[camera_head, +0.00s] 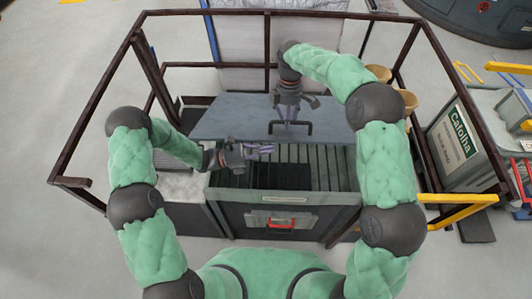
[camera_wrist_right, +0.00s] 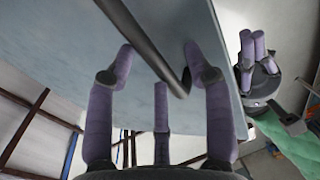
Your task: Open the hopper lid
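The hopper lid (camera_head: 235,120) is a flat blue-grey panel. It looks raised at its front edge, with the slatted hopper grille (camera_head: 325,177) showing in front of it. A dark bar handle (camera_head: 306,127) is fixed near that edge; it also shows in the right wrist view (camera_wrist_right: 140,38). My right gripper (camera_head: 290,121) is over the handle. In the right wrist view its purple fingers (camera_wrist_right: 158,55) are spread, with the bar passing between them. My left gripper (camera_head: 267,151) is just in front of the lid's edge, above the grille, with its fingers extended and empty; it also shows in the right wrist view (camera_wrist_right: 252,45).
A dark brown railing (camera_head: 92,92) surrounds the hopper on the sides and back. The hopper's grey front (camera_head: 320,222) carries a red handle (camera_head: 281,223). A grey machine (camera_head: 470,150) and yellow bars (camera_head: 460,212) stand at the right. Open floor lies at the left.

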